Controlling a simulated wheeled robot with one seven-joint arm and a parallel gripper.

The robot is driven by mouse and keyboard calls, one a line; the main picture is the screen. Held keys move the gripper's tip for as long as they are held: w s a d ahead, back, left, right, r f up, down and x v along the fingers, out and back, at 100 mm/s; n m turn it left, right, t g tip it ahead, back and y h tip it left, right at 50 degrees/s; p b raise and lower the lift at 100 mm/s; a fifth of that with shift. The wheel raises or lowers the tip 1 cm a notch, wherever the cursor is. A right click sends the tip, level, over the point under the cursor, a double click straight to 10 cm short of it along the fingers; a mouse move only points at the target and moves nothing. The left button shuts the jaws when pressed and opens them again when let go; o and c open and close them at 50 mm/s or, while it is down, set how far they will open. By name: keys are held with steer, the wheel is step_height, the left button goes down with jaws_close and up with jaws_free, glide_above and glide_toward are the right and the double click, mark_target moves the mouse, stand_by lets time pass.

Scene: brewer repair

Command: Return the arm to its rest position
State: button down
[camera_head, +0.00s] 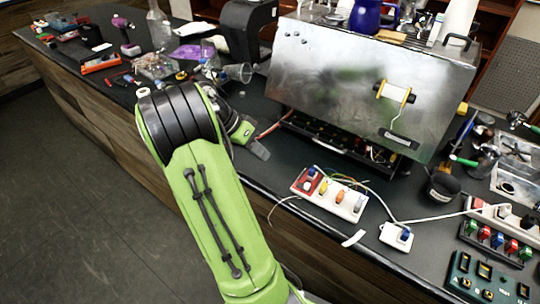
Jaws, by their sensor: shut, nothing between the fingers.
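My green arm reaches up from the bottom middle of the head camera view and bends at a black ribbed joint over the counter's front edge. My gripper (258,149) is at the end of the short green link, to the right of that joint. It hangs over the dark countertop (262,185), in front of the brewer's lower left corner. The fingers are small and partly hard to make out; they look shut with nothing held.
A large metal brewer (340,85) stands behind and to the right of my gripper. A switch strip (331,196) with wires lies on the counter. A clear glass (238,73) and tools lie at left. The floor (75,200) left of the counter is clear.

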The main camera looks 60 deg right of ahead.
steer(key=shift+s+a+r, duration=0.1)
steer(key=shift+s+r, duration=0.05)
stand_by(0.5)
steer(key=w+a+r+n+t, duration=0.2)
steer(key=a+r+n+t, duration=0.25)
steer(key=a, duration=0.35)
steer(key=w+a+r+n+t, duration=0.1)
steer(key=a+r+n+t, duration=0.2)
steer(key=a+n, duration=0.35)
steer(key=s+a+n+t+y, duration=0.2)
steer(key=a+n, duration=0.3)
steer(key=a, duration=0.4)
steer(key=s+a+n+t+y, duration=0.2)
steer(key=s+a+n, duration=0.2)
steer(key=a, duration=0.4)
steer(key=shift+s+a+f+n, duration=0.2)
steer(key=shift+s+a+n, duration=0.15)
steer(key=shift+a+n, duration=0.05)
